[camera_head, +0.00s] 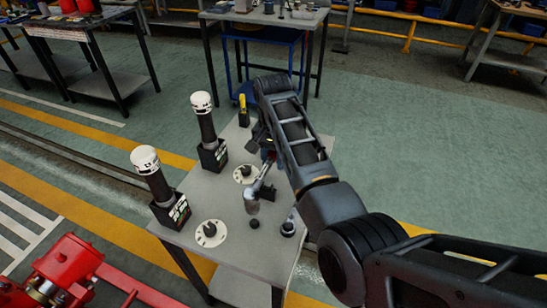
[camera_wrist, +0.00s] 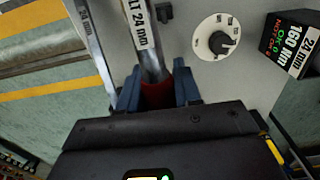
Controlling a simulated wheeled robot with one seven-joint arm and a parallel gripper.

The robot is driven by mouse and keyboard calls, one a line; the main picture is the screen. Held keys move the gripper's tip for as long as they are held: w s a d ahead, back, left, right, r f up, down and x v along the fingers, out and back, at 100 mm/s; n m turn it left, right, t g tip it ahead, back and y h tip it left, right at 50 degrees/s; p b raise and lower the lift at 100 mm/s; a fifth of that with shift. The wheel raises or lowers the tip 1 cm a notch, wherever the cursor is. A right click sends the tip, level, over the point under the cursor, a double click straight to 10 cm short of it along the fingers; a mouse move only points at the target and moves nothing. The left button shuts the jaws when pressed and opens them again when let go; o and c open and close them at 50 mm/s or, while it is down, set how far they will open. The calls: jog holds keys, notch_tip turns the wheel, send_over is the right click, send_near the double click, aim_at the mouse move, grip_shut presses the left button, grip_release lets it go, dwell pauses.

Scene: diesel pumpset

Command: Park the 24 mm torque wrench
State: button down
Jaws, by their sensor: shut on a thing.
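My gripper (camera_wrist: 156,92) is shut on a silver-shafted tool with a red collar and a white label ending in "LT 24 mm" (camera_wrist: 143,38), seemingly the 24 mm torque wrench. A second silver shaft, also marked 24 mm (camera_wrist: 90,40), lies to its left in the wrist view; I cannot tell how the two join. In the head view the held tool (camera_head: 254,201) shows as a grey head over the grey table (camera_head: 185,232), below my gripper (camera_head: 264,180). Whether it touches the table is unclear. My arm hides part of it.
Two black boxes with white-capped black posts stand at left, near (camera_head: 171,211) and far (camera_head: 213,157). The wrist view shows a box marked 24 mm 160 Nm (camera_wrist: 288,45). White discs with black knobs (camera_head: 209,234) (camera_wrist: 218,37) and a small dark-and-silver piece (camera_head: 288,228) are nearby. Red machinery (camera_head: 70,270) stands front left.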

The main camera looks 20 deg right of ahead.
jog(key=shift+f+b, duration=1.35)
jog(key=shift+f, duration=2.35)
jog(key=c, duration=0.7)
grip_release()
jog(key=shift+r+b, duration=0.3)
jog(key=shift+r, duration=3.6)
jog(key=shift+a, duration=0.1)
